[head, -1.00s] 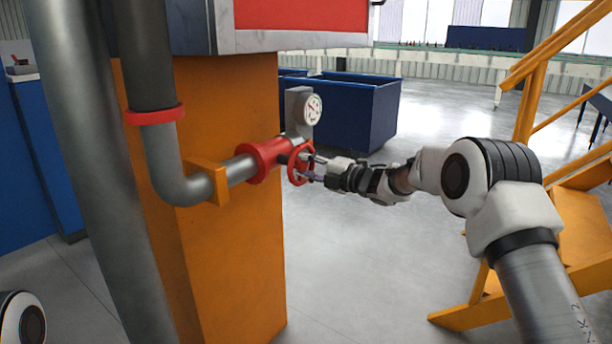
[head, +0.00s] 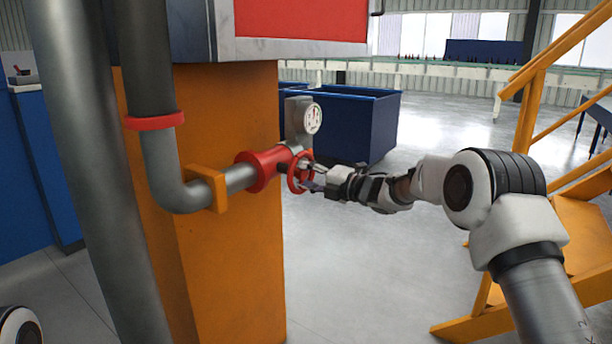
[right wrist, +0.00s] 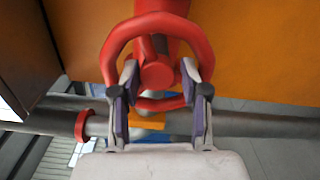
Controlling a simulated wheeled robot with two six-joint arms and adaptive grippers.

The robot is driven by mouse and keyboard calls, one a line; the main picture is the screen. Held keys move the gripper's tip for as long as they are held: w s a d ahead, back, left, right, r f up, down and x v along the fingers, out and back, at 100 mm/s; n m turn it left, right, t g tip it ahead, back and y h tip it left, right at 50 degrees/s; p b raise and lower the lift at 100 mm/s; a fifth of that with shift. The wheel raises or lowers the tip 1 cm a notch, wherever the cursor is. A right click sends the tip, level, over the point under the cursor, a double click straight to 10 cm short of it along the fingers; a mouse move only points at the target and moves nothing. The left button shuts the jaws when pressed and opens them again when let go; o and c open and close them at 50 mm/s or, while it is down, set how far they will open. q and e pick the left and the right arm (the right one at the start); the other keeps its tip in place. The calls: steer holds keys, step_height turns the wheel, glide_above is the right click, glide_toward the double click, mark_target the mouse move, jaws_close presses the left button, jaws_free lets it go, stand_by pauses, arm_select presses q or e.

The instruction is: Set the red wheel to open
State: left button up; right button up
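The red wheel (head: 298,173) is a ring handle on the end of a red valve body (head: 262,169), on a grey pipe by the orange column. It also shows in the right wrist view (right wrist: 160,25), its ring around a round red hub. My right gripper (head: 317,178) is at the wheel. In the right wrist view, the fingers of my right gripper (right wrist: 160,85) are apart, one on each side of the hub, overlapping the ring's lower half. I cannot tell whether the pads touch the ring. My left gripper is out of view.
A round gauge (head: 312,118) sits just above the wheel. The orange column (head: 225,270) and thick grey pipes (head: 85,150) stand at the left. A blue bin (head: 350,125) is behind. Yellow stairs (head: 570,230) stand at the right. Floor between is clear.

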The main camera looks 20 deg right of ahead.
steer(key=shift+r, duration=0.1)
steer(key=v, duration=1.2)
